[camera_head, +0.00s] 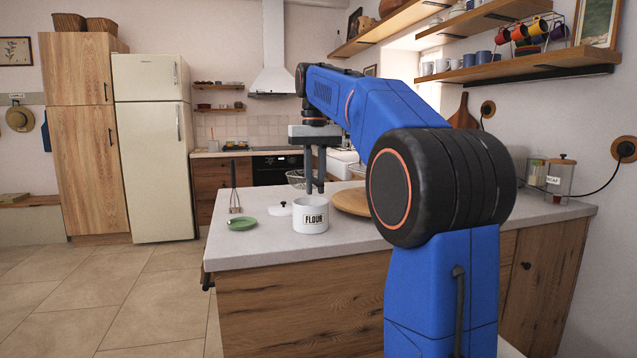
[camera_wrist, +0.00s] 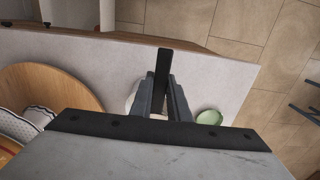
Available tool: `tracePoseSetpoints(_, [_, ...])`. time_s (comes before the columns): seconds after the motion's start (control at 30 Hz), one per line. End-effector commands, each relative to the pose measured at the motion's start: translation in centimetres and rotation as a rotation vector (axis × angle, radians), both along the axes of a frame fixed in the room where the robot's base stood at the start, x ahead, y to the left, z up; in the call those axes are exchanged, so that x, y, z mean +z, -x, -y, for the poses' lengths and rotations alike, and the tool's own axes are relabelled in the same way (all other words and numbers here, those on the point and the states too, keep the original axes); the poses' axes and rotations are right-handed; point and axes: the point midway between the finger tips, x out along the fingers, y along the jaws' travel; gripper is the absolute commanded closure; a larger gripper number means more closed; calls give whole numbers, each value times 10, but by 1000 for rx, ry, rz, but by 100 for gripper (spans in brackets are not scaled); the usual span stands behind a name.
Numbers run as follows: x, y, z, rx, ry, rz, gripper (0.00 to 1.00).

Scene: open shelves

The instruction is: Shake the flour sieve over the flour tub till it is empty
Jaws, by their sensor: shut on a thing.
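The white flour tub (camera_head: 311,222), labelled FLOUR, stands on the counter with its lid off; part of its rim shows in the wrist view (camera_wrist: 131,94). In the wrist view my gripper (camera_wrist: 163,105) is shut on a dark handle (camera_wrist: 163,62). The flour sieve (camera_head: 297,178) shows as a wire mesh bowl, partly behind my fingers in the head view, just above and behind the tub. Its join to the handle is hidden. I cannot tell whether flour is in it.
A white lid (camera_head: 280,209) lies left of the tub. A green dish (camera_head: 242,223) and a standing wire utensil (camera_head: 235,190) are further left. A round wooden board (camera_head: 352,201) lies close on the right. The counter (camera_head: 270,248) is clear in front.

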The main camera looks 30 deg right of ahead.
Motion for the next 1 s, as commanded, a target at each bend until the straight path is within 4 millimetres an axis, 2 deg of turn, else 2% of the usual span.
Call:
tracePoseSetpoints(0.3, [0, 8, 28, -2, 0, 0, 100])
tracePoseSetpoints(0.57, [0, 7, 24, 1, 0, 0, 100])
tracePoseSetpoints(0.8, [0, 0, -1, 2, 0, 0, 100])
tracePoseSetpoints(1.0, [0, 0, 0, 0, 0, 0, 100])
